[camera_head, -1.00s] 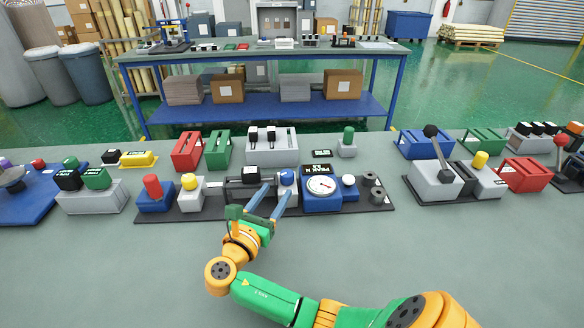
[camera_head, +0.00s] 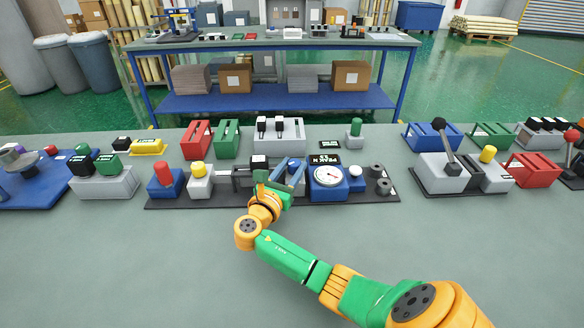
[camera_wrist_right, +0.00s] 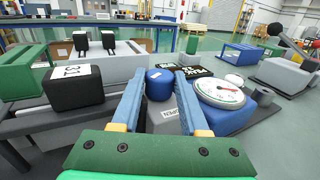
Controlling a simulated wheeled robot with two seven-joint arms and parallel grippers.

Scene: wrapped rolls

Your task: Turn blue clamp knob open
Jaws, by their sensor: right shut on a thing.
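The blue clamp knob (camera_wrist_right: 159,84) is a short rounded cylinder on a grey block marked "OPEN" (camera_wrist_right: 170,114). In the head view the knob (camera_head: 294,164) is partly hidden behind my right gripper's fingers. My right gripper (camera_wrist_right: 158,90) has its two blue-tipped fingers on either side of the knob and is shut on it. The same gripper (camera_head: 285,176) comes in from the lower right in the head view. My left gripper is in neither view now.
A blue gauge block with a white dial (camera_head: 328,174) stands close to the right of the knob. A black block (camera_wrist_right: 73,84) on the grey clamp bed is close to the left. Red (camera_head: 163,174) and yellow (camera_head: 199,170) knobs stand farther left. The bench front is clear.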

